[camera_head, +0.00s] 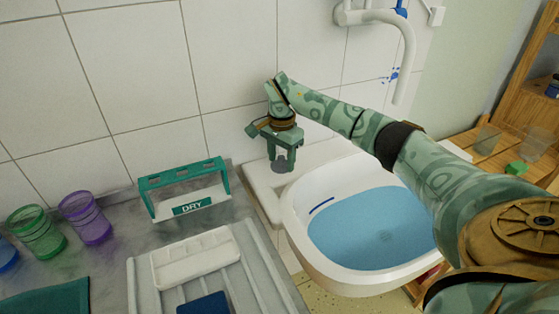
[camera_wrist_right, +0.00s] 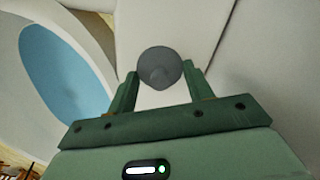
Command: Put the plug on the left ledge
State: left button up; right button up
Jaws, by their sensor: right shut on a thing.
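My right gripper (camera_head: 283,154) points down over the left ledge (camera_head: 259,183) of the white sink. It is shut on the plug (camera_head: 281,166), a small dark grey round piece. In the right wrist view the plug (camera_wrist_right: 160,66) sits between the two fingertips of the gripper (camera_wrist_right: 162,82), with the white ledge surface behind it. I cannot tell whether the plug touches the ledge. My left gripper is not in view.
The basin (camera_head: 370,228) holds blue water, right of the ledge. A green rack marked DRY (camera_head: 185,190) stands left of it. A purple cup (camera_head: 86,217), a green cup (camera_head: 37,232) and a white palette (camera_head: 195,257) are farther left. The tap (camera_head: 405,60) hangs above.

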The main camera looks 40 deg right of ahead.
aim_at(281, 157)
jog(key=shift+s+r, duration=0.1)
jog(key=shift+r, duration=0.05)
jog(key=o, duration=1)
jog(key=shift+c, duration=0.2)
pick_arm(q)
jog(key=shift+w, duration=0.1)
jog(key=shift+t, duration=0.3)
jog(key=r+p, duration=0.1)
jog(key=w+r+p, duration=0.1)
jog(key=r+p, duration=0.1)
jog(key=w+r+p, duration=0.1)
jog(key=p, duration=0.1)
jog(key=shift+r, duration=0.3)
pick_arm(e)
notch_tip(281, 157, up, 12)
